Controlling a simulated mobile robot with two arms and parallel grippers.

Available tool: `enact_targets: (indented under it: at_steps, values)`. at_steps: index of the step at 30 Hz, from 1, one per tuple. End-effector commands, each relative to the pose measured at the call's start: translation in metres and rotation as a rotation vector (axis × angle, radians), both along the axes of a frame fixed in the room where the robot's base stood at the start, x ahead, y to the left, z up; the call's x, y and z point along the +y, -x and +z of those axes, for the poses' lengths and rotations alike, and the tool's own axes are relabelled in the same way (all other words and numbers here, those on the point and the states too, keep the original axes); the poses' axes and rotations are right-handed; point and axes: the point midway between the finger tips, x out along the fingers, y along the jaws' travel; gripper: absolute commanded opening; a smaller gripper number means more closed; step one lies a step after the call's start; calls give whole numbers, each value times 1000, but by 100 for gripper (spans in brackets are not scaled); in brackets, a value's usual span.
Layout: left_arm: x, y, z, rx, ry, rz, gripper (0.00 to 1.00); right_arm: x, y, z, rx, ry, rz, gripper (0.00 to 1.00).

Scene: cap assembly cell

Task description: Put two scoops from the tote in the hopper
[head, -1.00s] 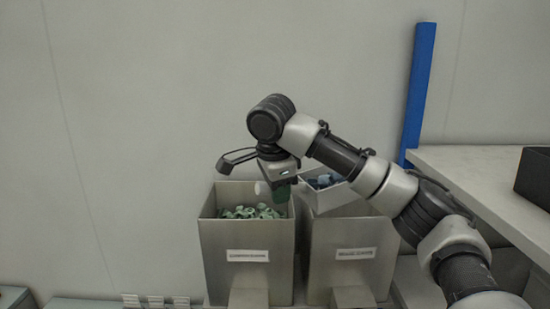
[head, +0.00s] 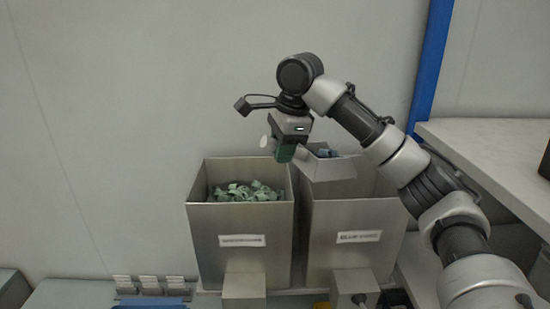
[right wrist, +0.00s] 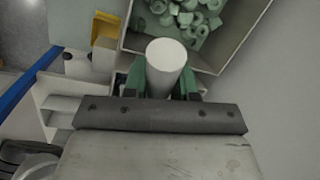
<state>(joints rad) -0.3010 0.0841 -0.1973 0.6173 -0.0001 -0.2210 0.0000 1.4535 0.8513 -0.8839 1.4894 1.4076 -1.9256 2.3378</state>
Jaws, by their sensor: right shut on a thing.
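My right gripper (head: 287,151) has green fingers and is shut on the scoop's white round handle (right wrist: 167,62). The handle's end also shows left of the gripper in the head view. The scoop (head: 324,171) is a white open box with blue pieces (head: 327,153) in it. It is held above the right metal hopper (head: 352,268), close to its rim. The left metal hopper (head: 240,262) holds green ring-like pieces (head: 246,191), seen also in the right wrist view (right wrist: 188,14). I see no tote. My left gripper is out of view.
A light shelf (head: 485,150) stands at the right, with a dark box (head: 545,164) on its edge. A blue post (head: 432,65) rises behind my arm. A yellow bin (right wrist: 104,30) shows beside the left hopper in the right wrist view. The wall behind is bare.

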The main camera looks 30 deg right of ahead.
Motion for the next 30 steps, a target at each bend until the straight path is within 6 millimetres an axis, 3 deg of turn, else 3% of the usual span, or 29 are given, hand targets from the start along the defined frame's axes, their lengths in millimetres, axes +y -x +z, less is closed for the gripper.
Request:
enact_targets:
  at_steps: [5, 15, 30]
  values:
    - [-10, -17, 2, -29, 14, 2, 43, -12, 1, 20, -18, -131, -4, 0]
    - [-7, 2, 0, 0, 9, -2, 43, -35, 4, 51, -48, -371, -4, 0]
    - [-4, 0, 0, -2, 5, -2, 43, -82, 10, 86, -90, -695, -5, 0]
